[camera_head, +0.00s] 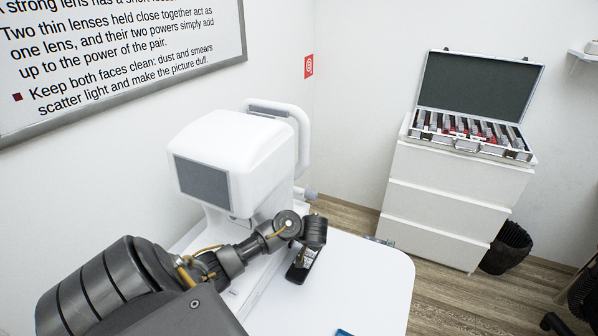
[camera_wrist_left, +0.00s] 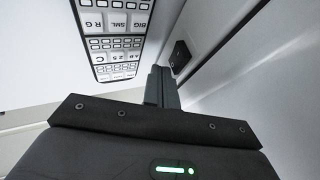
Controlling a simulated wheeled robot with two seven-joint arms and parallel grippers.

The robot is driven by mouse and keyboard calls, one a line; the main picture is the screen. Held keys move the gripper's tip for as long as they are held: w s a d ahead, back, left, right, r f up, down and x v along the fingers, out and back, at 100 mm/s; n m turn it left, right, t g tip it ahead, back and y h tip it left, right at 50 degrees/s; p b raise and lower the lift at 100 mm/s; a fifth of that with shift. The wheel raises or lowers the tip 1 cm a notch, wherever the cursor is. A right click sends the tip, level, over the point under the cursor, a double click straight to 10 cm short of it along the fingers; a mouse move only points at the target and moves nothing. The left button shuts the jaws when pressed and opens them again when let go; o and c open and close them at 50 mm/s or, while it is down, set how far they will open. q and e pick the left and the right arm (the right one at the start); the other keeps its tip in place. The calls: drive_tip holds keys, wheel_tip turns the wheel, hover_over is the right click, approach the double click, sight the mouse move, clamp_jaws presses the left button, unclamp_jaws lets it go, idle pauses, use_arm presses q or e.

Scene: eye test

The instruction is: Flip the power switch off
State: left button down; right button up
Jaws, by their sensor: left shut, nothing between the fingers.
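A small black block that looks like the power switch (camera_wrist_left: 180,57) sits on a pale surface in the left wrist view. I cannot make out which way it is set. I do not see it in the head view. My left gripper (camera_wrist_left: 161,72) is shut and empty, its fingertips just left of the switch in that picture. I cannot tell if they touch it. In the head view my left arm comes in from the lower left, and its gripper (camera_head: 302,260) is low beside the white machine (camera_head: 225,150). My right gripper is not in view.
A keypad with pale lettered keys (camera_wrist_left: 112,35) is left of the fingers in the wrist view. The white table (camera_head: 375,285) is mostly clear at right. An open lens case (camera_head: 480,85) stands on white drawers (camera_head: 450,200), with a black bin (camera_head: 508,247) beside them.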

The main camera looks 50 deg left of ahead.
use_arm(q)
drive_tip(key=shift+d, duration=0.1)
drive_tip(key=d, duration=0.1)
drive_tip(key=w+d, duration=0.2)
drive_tip(key=d, duration=0.1)
drive_tip(key=shift+d+r, duration=0.1)
drive_tip(key=shift+r, duration=0.2)
drive_tip(key=w+v, duration=0.1)
drive_tip(key=v, duration=0.8)
drive_tip(key=shift+r, duration=0.1)
